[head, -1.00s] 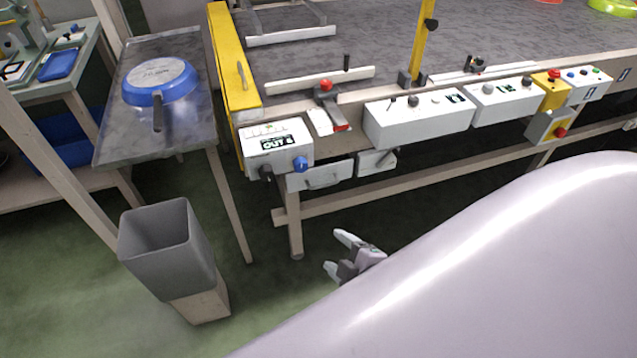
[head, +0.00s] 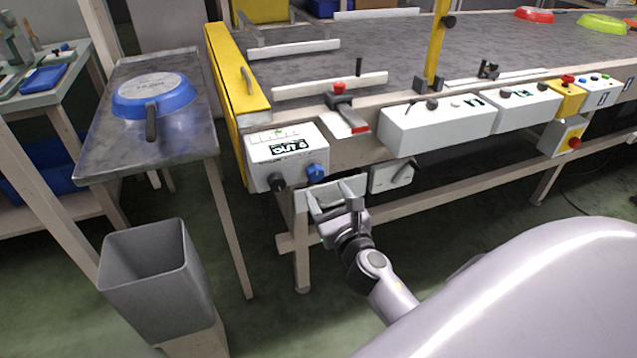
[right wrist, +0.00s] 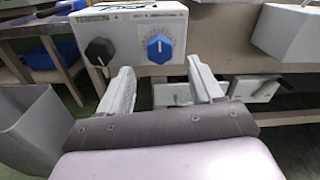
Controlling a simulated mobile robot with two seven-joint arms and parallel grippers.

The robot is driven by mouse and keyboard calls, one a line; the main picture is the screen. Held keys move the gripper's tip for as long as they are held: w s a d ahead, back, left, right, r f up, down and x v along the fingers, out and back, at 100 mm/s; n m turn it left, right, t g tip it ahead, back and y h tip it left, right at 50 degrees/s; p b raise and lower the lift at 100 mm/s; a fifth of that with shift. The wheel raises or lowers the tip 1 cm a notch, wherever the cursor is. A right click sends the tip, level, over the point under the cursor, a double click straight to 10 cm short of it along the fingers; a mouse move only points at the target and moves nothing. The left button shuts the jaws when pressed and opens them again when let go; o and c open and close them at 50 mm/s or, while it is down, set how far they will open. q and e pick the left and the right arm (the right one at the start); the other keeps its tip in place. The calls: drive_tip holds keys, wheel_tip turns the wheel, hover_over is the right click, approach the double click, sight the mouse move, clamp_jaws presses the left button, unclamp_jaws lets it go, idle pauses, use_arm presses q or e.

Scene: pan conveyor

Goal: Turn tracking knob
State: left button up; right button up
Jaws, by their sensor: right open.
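A white control box (head: 288,152) hangs at the left end of the conveyor's front. It carries a black knob (head: 277,181) and a blue knob (head: 315,172). In the right wrist view the blue knob (right wrist: 160,48) has a printed dial around it, and the black knob (right wrist: 100,51) is to its left. I cannot read which one is labelled tracking. My right gripper (head: 336,202) is open and empty, below and slightly right of the blue knob. In the right wrist view its fingers (right wrist: 160,80) point towards the box, apart from the blue knob. My left gripper is out of view.
A white bracket or handle (head: 345,188) and a small box with a black lever (head: 392,177) sit below the conveyor edge, close to my right gripper. A grey bin (head: 150,275) and a side table (head: 185,135) with a blue pan (head: 153,95) are at the left.

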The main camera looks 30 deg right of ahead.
sight(317, 177)
drive_tip(key=shift+x, duration=3.1)
drive_tip(key=c, duration=1.1)
